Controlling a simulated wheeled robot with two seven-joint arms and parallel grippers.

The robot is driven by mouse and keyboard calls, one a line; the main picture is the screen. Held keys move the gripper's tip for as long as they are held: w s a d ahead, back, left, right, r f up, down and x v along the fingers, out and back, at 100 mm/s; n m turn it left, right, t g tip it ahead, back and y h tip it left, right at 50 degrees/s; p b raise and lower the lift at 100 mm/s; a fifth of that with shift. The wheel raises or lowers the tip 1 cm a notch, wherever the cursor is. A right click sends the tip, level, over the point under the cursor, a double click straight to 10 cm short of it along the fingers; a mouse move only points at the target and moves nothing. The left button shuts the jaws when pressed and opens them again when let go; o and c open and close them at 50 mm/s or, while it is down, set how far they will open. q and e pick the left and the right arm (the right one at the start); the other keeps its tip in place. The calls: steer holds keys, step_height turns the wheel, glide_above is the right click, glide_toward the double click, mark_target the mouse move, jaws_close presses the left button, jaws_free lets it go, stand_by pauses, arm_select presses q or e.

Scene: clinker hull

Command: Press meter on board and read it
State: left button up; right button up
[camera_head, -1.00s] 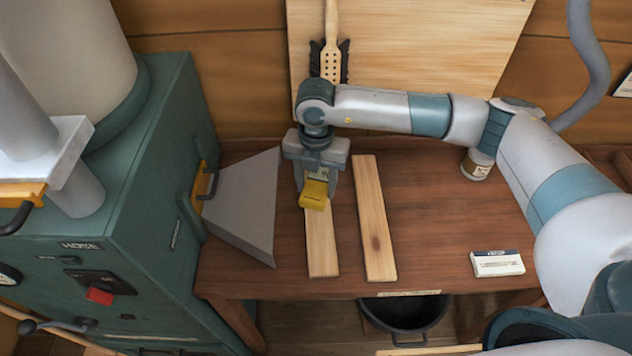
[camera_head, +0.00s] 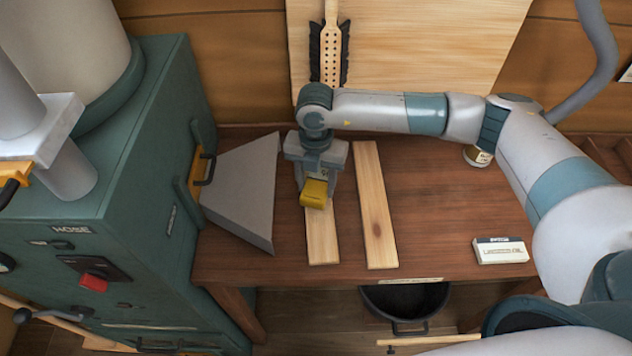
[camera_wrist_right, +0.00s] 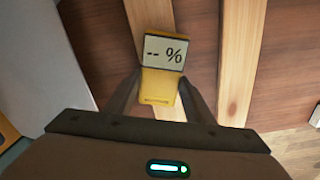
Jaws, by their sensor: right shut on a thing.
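The yellow meter (camera_head: 314,192) is held in my right gripper (camera_head: 316,184), over the left board (camera_head: 322,236) on the bench. In the right wrist view the meter (camera_wrist_right: 160,87) sits between the two fingers of the gripper (camera_wrist_right: 160,90), and its display reads "-- %". The left board (camera_wrist_right: 166,22) lies beneath it in that view; whether the meter touches the wood I cannot tell. A second pale board (camera_head: 375,205) lies to the right, roughly parallel, with a small knot. My left gripper does not show.
A grey sloped metal chute (camera_head: 243,193) stands left of the boards, beside a green machine (camera_head: 110,215) with a red switch. A small white box (camera_head: 500,251) lies at the bench's right. A jar (camera_head: 478,156) stands farther back. A dark bucket (camera_head: 405,305) is under the bench. Bare bench lies right of the boards.

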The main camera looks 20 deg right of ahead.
steer(key=shift+f+b, duration=0.4)
stand_by(0.8)
steer(key=shift+s+f, duration=0.2)
steer(key=shift+f, duration=0.05)
stand_by(2.6)
steer(key=shift+w+r+p, duration=0.15)
steer(key=shift+r+p, duration=0.25)
steer(key=shift+r, duration=0.85)
steer(key=shift+r+p, duration=1.3)
steer(key=shift+r, duration=1.7)
